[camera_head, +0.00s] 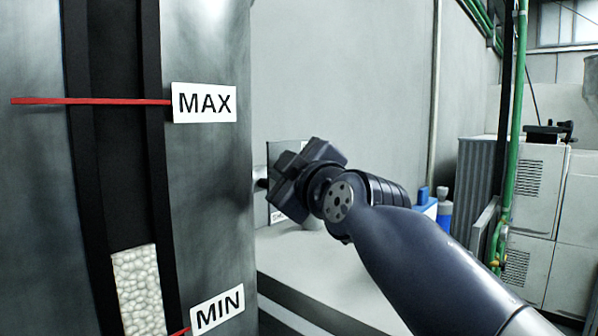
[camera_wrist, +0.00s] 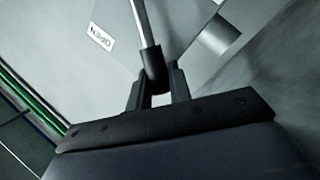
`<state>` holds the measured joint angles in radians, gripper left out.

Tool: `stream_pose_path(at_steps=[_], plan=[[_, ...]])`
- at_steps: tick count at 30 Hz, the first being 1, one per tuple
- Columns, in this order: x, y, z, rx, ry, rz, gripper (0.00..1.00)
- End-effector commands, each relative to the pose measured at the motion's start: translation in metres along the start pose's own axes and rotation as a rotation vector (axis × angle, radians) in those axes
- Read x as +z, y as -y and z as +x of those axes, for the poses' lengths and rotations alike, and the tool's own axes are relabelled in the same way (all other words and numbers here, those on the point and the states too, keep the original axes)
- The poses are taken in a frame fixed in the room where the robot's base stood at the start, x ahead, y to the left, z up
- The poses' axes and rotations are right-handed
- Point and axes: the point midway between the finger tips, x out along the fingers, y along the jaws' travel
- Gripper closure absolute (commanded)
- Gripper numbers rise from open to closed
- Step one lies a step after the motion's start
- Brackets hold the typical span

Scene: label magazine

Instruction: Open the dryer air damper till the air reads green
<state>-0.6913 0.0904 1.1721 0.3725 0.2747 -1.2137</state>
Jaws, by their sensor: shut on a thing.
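My gripper (camera_head: 283,186) reaches to a pale panel (camera_head: 274,152) by the grey wall in the head view and hides most of it. In the wrist view the fingers (camera_wrist: 157,88) are shut on the black grip (camera_wrist: 153,66) at the end of a metal lever (camera_wrist: 143,25), which looks like the damper's. The lever runs up and out of the picture. A white label (camera_wrist: 100,37), upside down and reading OPEN, is on the pale plate (camera_wrist: 170,22) left of the lever. No air reading or green light shows in either view.
A dark sight slot with a MAX label (camera_head: 205,102) and MIN label (camera_head: 217,309) stands close at left; white granules (camera_head: 138,285) fill its lower part. A pale counter (camera_head: 320,262) lies below my arm. A green pipe (camera_head: 512,130) and cabinets (camera_head: 535,190) are at right.

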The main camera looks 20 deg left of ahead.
Motion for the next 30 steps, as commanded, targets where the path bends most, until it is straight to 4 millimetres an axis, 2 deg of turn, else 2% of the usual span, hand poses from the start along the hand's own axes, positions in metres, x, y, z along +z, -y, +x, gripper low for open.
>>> stream_pose_path(at_steps=[3, 15, 16, 18, 24, 30], plan=[[0.0033, 0.0049, -0.0006, 0.004, -0.004, -0.017, 1.00], [0.0016, 0.0041, -0.0007, 0.003, -0.005, -0.027, 1.00], [0.0016, 0.0041, -0.0007, 0.003, -0.005, -0.027, 0.80], [0.0016, 0.0040, -0.0008, 0.003, -0.005, -0.027, 0.74], [0.0010, 0.0034, -0.0010, 0.005, -0.006, -0.026, 0.59], [0.0007, 0.0031, -0.0013, 0.006, -0.007, -0.026, 0.59]])
